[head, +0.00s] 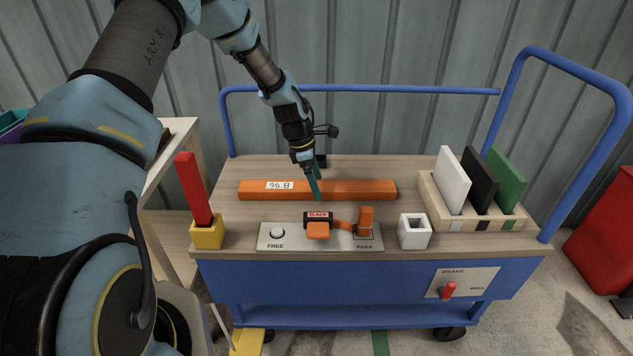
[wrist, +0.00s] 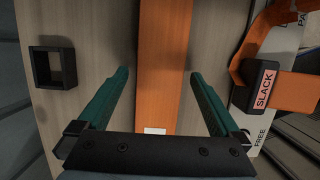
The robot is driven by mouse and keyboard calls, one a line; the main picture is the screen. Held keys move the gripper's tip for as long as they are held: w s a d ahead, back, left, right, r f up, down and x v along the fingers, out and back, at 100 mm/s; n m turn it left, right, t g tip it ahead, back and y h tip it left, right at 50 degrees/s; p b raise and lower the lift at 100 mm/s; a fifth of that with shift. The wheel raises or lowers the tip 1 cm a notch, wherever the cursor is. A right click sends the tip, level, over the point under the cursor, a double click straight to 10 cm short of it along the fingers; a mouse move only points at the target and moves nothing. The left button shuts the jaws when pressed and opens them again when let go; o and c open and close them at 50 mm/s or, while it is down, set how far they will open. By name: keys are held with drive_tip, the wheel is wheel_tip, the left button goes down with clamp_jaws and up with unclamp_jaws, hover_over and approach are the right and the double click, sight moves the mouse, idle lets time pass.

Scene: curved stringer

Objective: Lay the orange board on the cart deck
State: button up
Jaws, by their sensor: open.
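The orange board (head: 355,189) is a long bar with a white label reading "96 B". It lies flat across the middle of the wooden cart deck (head: 395,168), long side running left to right. My gripper (head: 314,188) is over the board near its middle, pointing down. In the wrist view my gripper (wrist: 158,76) is open, with a teal finger on each side of the orange board (wrist: 164,65). Gaps show between the board and both fingers, so it is not gripped. The deck (wrist: 100,45) shows on both sides of the board.
At the deck's front are a yellow block with a red bar (head: 193,187), a plate with an orange strap marked SLACK (head: 318,220), and a white square socket (head: 414,231). A rack (head: 470,222) holds upright boards at right. A black square socket (wrist: 52,67) is behind. Blue rails (head: 360,90) edge the cart.

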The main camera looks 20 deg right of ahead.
sight(305, 186)
drive_tip(key=b+v, duration=0.1)
drive_tip(key=v, duration=1.1)
drive_tip(key=shift+s+d+r, duration=0.1)
drive_tip(key=shift+s, duration=0.05)
